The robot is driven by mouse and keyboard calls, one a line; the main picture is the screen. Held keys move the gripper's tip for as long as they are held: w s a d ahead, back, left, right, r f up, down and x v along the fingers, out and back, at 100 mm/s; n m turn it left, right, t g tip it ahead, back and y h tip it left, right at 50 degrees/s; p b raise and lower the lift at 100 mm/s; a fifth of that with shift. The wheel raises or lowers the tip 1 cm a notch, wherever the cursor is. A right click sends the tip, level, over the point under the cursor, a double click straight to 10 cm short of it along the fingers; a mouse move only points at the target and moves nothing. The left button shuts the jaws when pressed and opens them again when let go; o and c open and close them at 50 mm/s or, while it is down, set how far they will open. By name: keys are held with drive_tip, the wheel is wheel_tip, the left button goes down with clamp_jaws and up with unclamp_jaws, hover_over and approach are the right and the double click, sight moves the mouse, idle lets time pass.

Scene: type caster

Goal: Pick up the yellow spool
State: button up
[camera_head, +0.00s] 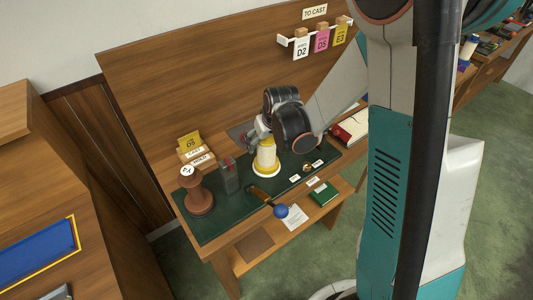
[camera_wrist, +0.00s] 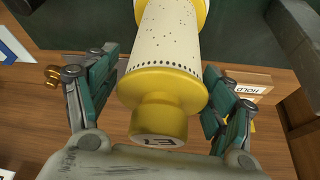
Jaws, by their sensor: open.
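The yellow spool (camera_head: 266,158) stands upright on the green mat of the desk in the head view. It has a pale, perforated paper-like barrel between yellow flanges. In the wrist view the spool (camera_wrist: 164,92) fills the middle, with its yellow end knob toward me and a dark marking on the knob's face. My gripper (camera_wrist: 162,100) is open, with one teal finger on each side of the spool. Gaps seem to show between fingers and spool, but contact at the fingertips is hard to tell.
A brown spool-like stand (camera_head: 198,196) and a dark grey block (camera_head: 229,177) stand left of the spool. A blue-knobbed tool (camera_head: 281,211) lies in front. Small labels and a brass piece (camera_head: 307,168) lie to the right. A wooden card holder (camera_head: 195,154) stands behind at left.

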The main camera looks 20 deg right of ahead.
drive_tip(key=c, duration=1.3)
drive_tip(key=shift+r, duration=0.1)
